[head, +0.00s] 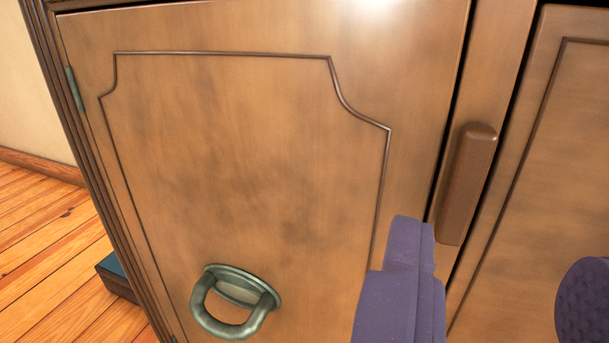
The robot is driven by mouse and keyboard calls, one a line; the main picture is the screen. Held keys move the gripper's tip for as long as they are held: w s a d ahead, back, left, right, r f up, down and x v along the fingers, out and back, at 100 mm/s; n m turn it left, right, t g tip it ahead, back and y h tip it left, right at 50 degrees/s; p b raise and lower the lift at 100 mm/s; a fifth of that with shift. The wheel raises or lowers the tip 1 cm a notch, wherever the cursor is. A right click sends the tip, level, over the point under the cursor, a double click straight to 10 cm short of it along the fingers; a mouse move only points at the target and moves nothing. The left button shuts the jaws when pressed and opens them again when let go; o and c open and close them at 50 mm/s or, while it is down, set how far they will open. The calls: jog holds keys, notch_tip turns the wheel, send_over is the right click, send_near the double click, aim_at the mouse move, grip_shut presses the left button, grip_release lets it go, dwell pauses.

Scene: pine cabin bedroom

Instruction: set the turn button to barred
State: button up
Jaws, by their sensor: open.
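The turn button (467,185) is a brown wooden bar with rounded ends on the post between two cabinet doors. It lies lengthwise along the post, and its lower end sits close to the left door's edge. The left door (250,160) looks closed, with a dark narrow gap along its right side. My gripper (502,250) is open, with one purple finger low in front of the left door and the other at the right picture edge. The turn button lies between and above the fingers in the picture. I cannot tell whether a finger touches anything.
A greenish metal ring handle (236,300) is on the left door. A hinge (76,92) shows on its left edge. The right door (555,150) is partly in view. A dark blue-green object (115,275) lies on the plank floor (50,260) at left.

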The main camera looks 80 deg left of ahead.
aim_at(474, 166)
jog(key=b+x, duration=0.1)
jog(key=x, duration=0.6)
jog(key=shift+w+b, duration=0.1)
jog(key=shift+b, duration=0.25)
jog(key=shift+c, duration=0.2)
grip_shut()
